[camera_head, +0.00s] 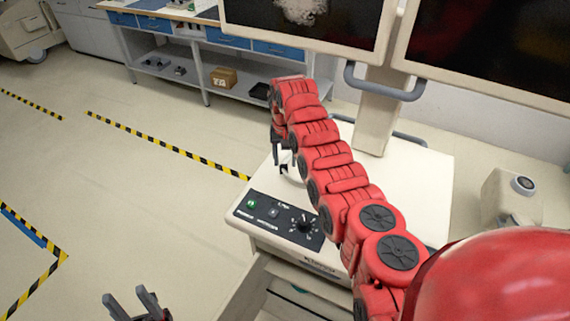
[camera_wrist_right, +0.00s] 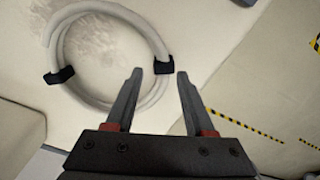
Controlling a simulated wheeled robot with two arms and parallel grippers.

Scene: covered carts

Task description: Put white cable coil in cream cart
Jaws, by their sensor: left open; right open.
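The white cable coil (camera_wrist_right: 54,42) is a ring of pale tubing with two black clips, lying on a light surface in the right wrist view. In the head view only a bit of white (camera_head: 289,168) shows beside my right gripper, on the cream cart's top (camera_head: 425,175); my red arm hides the rest. My right gripper (camera_wrist_right: 159,76) is open, pointing down, its fingertips either side of one black clip (camera_wrist_right: 163,65). I cannot tell whether they touch it. It also shows in the head view (camera_head: 279,156). My left gripper (camera_head: 127,294) is open and empty at the bottom left.
The cart carries a black control panel (camera_head: 278,220) and a post with two dark monitors (camera_head: 310,22). A pale device (camera_head: 508,200) stands at right. A workbench with blue drawers (camera_head: 225,39) is behind. Striped tape marks open floor at left.

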